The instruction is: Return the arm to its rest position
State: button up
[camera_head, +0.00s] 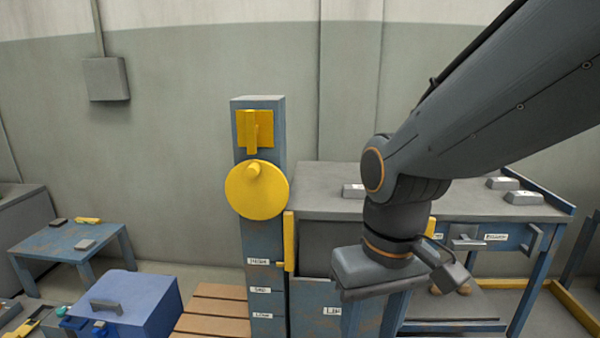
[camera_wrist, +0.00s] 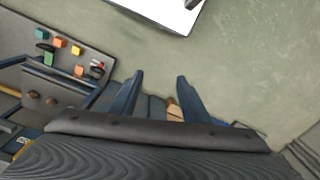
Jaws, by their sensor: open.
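My arm comes in from the upper right of the head view and reaches toward the bench. My gripper (camera_head: 374,318) hangs at its end with the fingers pointing down. Their tips are cut off by the bottom edge of that view. In the wrist view my gripper (camera_wrist: 158,84) shows two dark blue fingers set apart, with nothing held between them. The arm and gripper hide part of the bench front (camera_head: 330,310) behind them.
A blue post (camera_head: 268,235) with a yellow disc (camera_head: 256,190) stands left of my gripper. A grey-topped bench (camera_head: 320,196) bears several grey blocks. A blue box (camera_head: 135,300) and a low table (camera_head: 60,248) are at left. The wrist view shows coloured pieces on a grey panel (camera_wrist: 40,27).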

jog(key=d+r+m+p, duration=0.3)
jog(key=d+r+p, duration=0.6)
jog(key=p, duration=0.9)
jog(key=shift+d+r+h, duration=0.2)
jog(key=shift+r+h, duration=0.1)
jog(key=shift+r, duration=0.55)
jog(key=shift+s, duration=0.1)
